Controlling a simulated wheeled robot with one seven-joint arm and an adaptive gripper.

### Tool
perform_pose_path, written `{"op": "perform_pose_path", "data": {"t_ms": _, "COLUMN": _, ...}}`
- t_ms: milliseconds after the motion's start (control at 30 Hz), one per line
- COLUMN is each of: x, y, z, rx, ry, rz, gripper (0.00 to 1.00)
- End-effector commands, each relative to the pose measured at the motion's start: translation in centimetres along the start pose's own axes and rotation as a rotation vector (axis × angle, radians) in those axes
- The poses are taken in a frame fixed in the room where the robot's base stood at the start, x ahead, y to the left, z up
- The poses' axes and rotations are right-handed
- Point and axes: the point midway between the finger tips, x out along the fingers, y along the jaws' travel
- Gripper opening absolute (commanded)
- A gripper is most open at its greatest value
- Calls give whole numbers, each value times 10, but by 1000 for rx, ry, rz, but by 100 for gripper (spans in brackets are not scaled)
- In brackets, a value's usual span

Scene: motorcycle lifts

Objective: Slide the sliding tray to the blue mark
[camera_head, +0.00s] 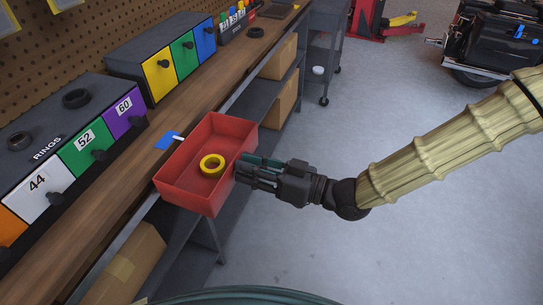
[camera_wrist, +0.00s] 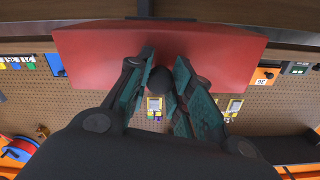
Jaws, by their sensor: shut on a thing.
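The sliding tray (camera_head: 196,188) is a red open box at the front edge of the wooden bench, with a yellow ring (camera_head: 212,165) lying inside. The blue mark (camera_head: 166,141) is on the bench beside the tray's back side, with a small white strip (camera_head: 178,138) at its right end. In the wrist view, the tray's red face (camera_wrist: 230,48) fills the top, and a blue patch (camera_wrist: 55,64) shows at its left. My gripper (camera_head: 243,169) is at the tray's right side. In the wrist view, its fingers (camera_wrist: 163,68) are closed around a dark round knob (camera_wrist: 160,80).
Drawer cabinets (camera_head: 75,140) with coloured, knobbed fronts stand along the bench (camera_head: 110,190) behind the tray. Cardboard boxes (camera_head: 125,265) sit on the shelf below. A grey cart (camera_head: 325,50) stands farther back. The floor (camera_head: 320,250) to the right is mostly open.

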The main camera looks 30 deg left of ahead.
Motion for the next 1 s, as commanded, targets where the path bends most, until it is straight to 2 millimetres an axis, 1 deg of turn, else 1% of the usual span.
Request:
{"op": "perform_pose_path", "data": {"t_ms": 33, "x": 3, "y": -6, "z": 1, "rx": 0, "ry": -2, "rz": -8, "gripper": 0}}
{"op": "perform_pose_path", "data": {"t_ms": 200, "x": 9, "y": -14, "z": 3, "rx": -1, "ry": -4, "rz": -19, "gripper": 0}}
{"op": "perform_pose_path", "data": {"t_ms": 533, "x": 9, "y": -15, "z": 3, "rx": -1, "ry": -4, "rz": -21, "gripper": 0}}
{"op": "perform_pose_path", "data": {"t_ms": 567, "x": 9, "y": -15, "z": 3, "rx": -1, "ry": -4, "rz": -21, "gripper": 24}}
{"op": "perform_pose_path", "data": {"t_ms": 633, "x": 9, "y": -15, "z": 3, "rx": -1, "ry": -4, "rz": -20, "gripper": 36}}
{"op": "perform_pose_path", "data": {"t_ms": 700, "x": 9, "y": -14, "z": 3, "rx": -1, "ry": -4, "rz": -19, "gripper": 46}}
{"op": "perform_pose_path", "data": {"t_ms": 1000, "x": 7, "y": -14, "z": 3, "rx": -1, "ry": -4, "rz": -17, "gripper": 46}}
